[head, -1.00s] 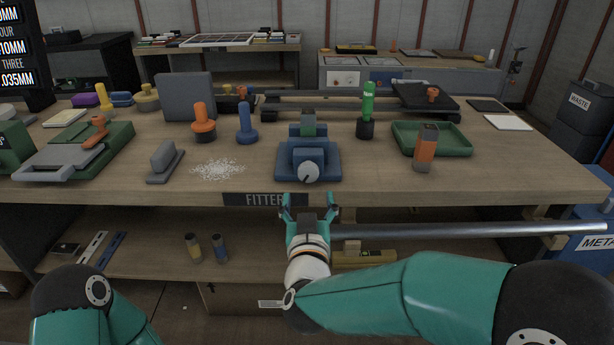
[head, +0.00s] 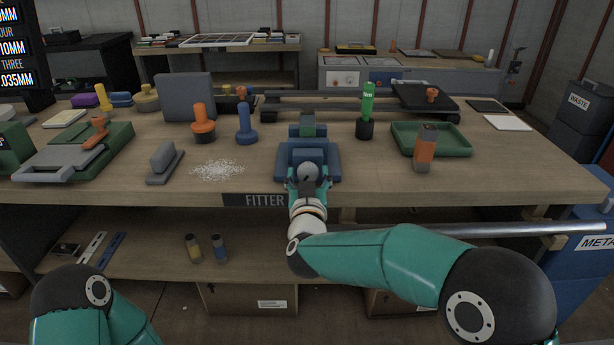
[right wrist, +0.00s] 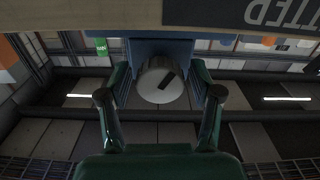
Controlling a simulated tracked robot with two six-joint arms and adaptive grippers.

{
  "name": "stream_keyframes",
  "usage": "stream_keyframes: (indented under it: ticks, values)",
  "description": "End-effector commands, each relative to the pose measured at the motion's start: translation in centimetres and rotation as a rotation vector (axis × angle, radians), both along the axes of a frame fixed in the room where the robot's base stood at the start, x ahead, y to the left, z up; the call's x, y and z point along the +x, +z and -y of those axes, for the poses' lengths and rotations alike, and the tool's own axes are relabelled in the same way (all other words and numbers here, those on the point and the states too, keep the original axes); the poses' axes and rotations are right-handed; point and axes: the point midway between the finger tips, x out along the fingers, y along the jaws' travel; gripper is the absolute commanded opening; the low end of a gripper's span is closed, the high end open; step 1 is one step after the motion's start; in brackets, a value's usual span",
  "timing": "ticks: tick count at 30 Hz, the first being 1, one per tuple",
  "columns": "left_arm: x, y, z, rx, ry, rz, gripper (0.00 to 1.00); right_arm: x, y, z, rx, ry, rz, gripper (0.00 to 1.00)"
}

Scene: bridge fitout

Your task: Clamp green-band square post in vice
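The blue vice (head: 325,158) stands at the bench's front edge. My right gripper (head: 308,180) is open in front of the vice, with one finger on each side of the knob and a small gap visible at both sides. My left gripper is out of view; only part of the left arm shows.
An orange-banded square post (head: 425,150) stands by the green tray (head: 466,150). The bench edge (head: 400,195) runs just above my right forearm.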

Motion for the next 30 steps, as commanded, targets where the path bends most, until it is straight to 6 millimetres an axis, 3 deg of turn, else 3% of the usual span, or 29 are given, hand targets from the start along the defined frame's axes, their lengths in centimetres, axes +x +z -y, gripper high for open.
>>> stream_keyframes:
  ticks: [1, 8, 20, 30]
  values:
    - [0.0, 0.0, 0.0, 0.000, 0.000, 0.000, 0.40, 0.0, 0.0, 0.0, 0.000, 0.000, 0.000, 0.51]
    - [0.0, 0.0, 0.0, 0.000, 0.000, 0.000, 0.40, 0.0, 0.0, 0.0, 0.000, 0.001, 0.000, 0.14]
    - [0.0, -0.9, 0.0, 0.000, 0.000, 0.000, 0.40, 0.0, -0.2, -0.1, 0.066, 0.001, 0.000, 0.14]
    - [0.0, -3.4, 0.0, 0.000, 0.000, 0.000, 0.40, 0.0, -0.4, -0.1, 0.304, 0.001, 0.001, 0.14]
